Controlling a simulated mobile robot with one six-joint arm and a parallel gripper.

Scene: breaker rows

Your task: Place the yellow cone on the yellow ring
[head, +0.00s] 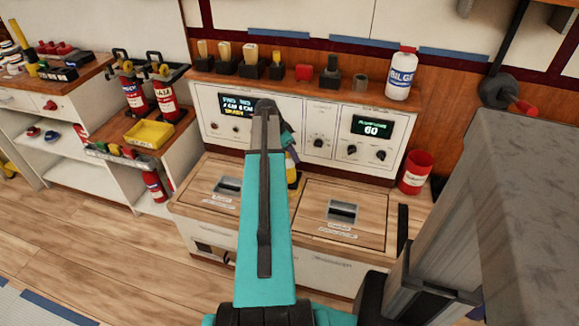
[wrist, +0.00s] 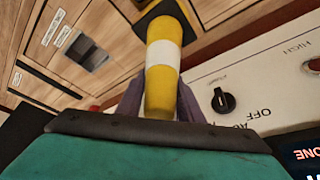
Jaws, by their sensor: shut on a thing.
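The yellow cone (wrist: 162,88), with a white band around its middle and a dark base, is between the fingers of my gripper (wrist: 160,100) in the wrist view. The gripper is shut on it. In the head view, my arm hides most of the cone, and a small yellow part of it (head: 291,175) shows just right of the arm, above the wooden counter. I cannot make out a yellow ring in either view.
A white control panel (head: 318,145) stands behind the gripper, with a wooden counter (head: 280,220) and its hatches below. A white bottle (head: 401,75) and small items stand on the shelf above. A red can (head: 415,172) is at right. A yellow tray (head: 149,133) is at left.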

